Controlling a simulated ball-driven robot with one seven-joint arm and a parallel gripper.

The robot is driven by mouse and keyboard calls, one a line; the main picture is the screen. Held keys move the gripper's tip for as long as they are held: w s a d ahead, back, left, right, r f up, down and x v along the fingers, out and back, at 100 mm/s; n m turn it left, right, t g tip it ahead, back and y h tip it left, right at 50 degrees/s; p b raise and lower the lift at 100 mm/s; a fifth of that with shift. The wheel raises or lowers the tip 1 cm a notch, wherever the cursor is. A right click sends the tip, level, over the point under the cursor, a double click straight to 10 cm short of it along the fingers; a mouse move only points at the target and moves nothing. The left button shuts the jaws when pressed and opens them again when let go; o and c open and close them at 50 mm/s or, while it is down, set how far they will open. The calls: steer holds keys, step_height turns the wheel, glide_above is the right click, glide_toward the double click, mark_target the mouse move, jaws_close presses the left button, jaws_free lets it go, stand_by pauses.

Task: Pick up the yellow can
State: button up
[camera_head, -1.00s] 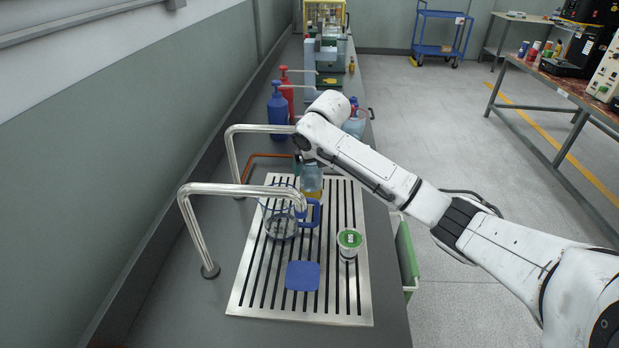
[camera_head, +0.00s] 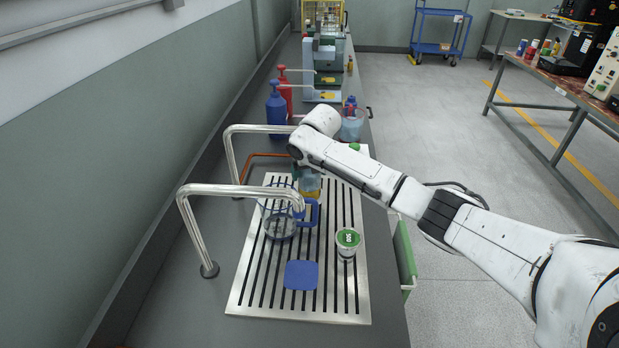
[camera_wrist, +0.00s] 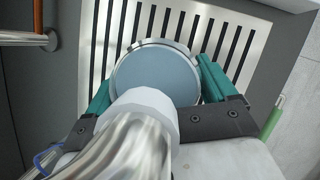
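The can (camera_head: 310,184) shows in the head view below my wrist, on the slotted metal tray. A little yellow shows low on its side, with bluish grey above. In the wrist view I see its round blue-grey top (camera_wrist: 156,72) with a silver rim. My gripper (camera_wrist: 157,88) has its teal fingers apart, one on each side of this top. The fingers are close to the rim, and I see no clear grip on it.
A clear pitcher (camera_head: 279,224) with a blue handle stands just left of the can. A green-lidded cup (camera_head: 347,244) and a blue square (camera_head: 301,275) are nearer on the tray (camera_head: 345,305). Two bent steel rails (camera_head: 188,221) arch at the left.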

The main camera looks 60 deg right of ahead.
steer(key=c, duration=1.1)
steer(key=shift+r, duration=0.1)
